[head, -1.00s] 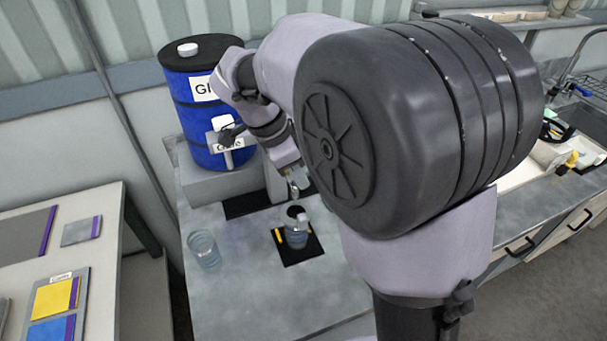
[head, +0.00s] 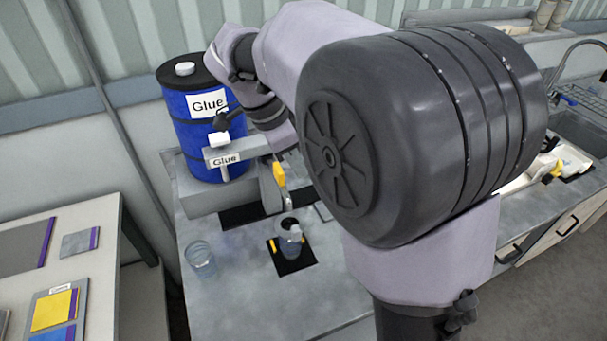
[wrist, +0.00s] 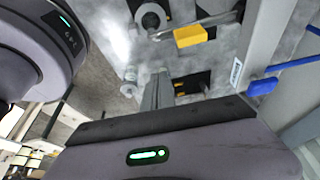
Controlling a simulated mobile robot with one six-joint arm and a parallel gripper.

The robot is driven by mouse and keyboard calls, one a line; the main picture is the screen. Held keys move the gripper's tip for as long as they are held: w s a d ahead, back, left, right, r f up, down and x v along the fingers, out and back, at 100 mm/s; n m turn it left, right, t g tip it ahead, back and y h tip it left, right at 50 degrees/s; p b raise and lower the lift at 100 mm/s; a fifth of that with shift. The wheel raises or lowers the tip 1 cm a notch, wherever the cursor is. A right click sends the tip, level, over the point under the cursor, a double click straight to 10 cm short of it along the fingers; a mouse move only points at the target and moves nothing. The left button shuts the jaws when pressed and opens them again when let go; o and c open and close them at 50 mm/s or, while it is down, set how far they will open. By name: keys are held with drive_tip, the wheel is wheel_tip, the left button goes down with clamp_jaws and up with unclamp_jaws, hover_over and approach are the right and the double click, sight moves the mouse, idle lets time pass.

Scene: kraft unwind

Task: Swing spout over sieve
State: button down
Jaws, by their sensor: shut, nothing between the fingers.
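The blue drum (head: 190,135) stands at the back left in the head view with a Glue label. In front of it is a grey horizontal beam (head: 247,150), also labelled Glue. A yellow piece (head: 279,175) hangs at its right end, above the cup; I cannot tell whether it is part of the spout. A cup (head: 290,245) with a dark opening stands on a black mat. I cannot clearly tell the sieve from it. My gripper (wrist: 158,80) is shut and empty in the wrist view, apart from the yellow block (wrist: 190,36). My arm hides it in the head view.
A clear jar (head: 202,262) stands left of the cup on the grey bench (head: 235,310). A side table (head: 100,235) at the left bears coloured samples. A sink (head: 585,130) lies at the far right. The front of the bench is clear.

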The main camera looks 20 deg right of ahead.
drive_tip(key=v, duration=0.3)
drive_tip(key=shift+d+r+p, duration=0.1)
drive_tip(key=shift+d+p, duration=0.1)
drive_tip(key=shift+p, duration=0.15)
